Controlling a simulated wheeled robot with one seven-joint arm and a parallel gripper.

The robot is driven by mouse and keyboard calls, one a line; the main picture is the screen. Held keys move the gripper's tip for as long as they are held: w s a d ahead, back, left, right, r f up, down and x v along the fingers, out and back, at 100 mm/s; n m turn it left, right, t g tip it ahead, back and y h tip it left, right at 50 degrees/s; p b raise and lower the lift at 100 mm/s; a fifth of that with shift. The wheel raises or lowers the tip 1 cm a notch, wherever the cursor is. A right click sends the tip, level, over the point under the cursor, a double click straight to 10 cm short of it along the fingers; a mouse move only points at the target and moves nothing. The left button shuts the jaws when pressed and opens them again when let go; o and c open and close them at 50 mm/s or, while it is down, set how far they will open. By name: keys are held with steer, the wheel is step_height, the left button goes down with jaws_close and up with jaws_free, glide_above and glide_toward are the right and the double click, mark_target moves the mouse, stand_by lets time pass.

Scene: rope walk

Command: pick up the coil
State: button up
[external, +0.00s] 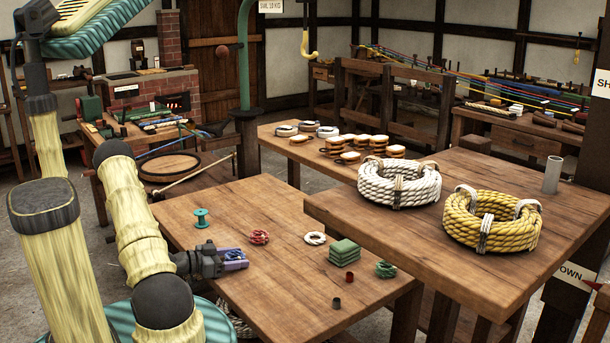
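Several coils are in view, and I cannot tell which one the task means. On the lower table, a small red coil (259,237) lies just beyond my gripper and to its right. A small white coil (315,239) lies further right, and a small green coil (385,269) lies near the right side. On the higher table at the right are a large white rope coil (399,184) and a large yellow rope coil (489,222), both tied with bands. My gripper (238,261), with purple fingertips, is low over the lower table's left part, apart from these coils. Its finger gap is unclear.
A teal spool (201,218) stands beyond my gripper. The lower table's front (290,310) is clear.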

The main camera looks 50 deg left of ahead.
mark_target(234, 254)
steer(key=c, duration=0.5)
step_height(234, 254, up, 10)
steer(key=shift+r+p, duration=0.1)
steer(key=shift+p, duration=0.8)
